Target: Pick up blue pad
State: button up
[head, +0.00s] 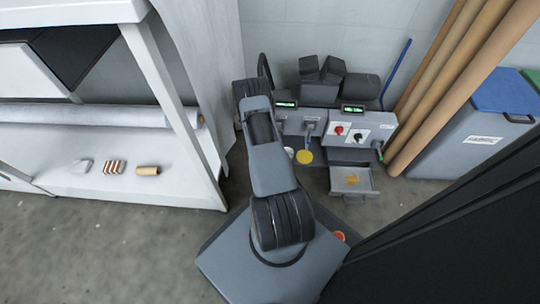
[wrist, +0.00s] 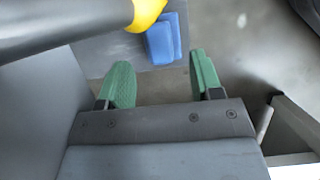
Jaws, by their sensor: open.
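The blue pad (wrist: 161,40) shows at the top middle of the wrist view, on a grey surface (wrist: 105,55). It looks like two blue pieces side by side or overlapping. A yellow rounded thing (wrist: 147,10) covers part of its upper left. My gripper (wrist: 162,80) has two green fingers, set apart with nothing between them. The pad is beyond the fingertips and apart from them. In the head view I cannot make out the pad or my fingers; my own arm blocks part of the view.
In the head view, a grey machine with red and black knobs (head: 347,132) stands at the back. An open drawer (head: 353,191) juts below it. Brown tubes (head: 455,75) lean at right beside a blue-lidded bin (head: 480,140). A white shelf (head: 110,197) holds small items at left.

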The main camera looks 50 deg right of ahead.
jog(key=b+x, duration=0.2)
jog(key=x, duration=0.3)
jog(key=shift+s+f, duration=0.1)
jog(key=shift+s, duration=0.05)
jog(key=shift+d, duration=0.1)
jog(key=c, duration=1)
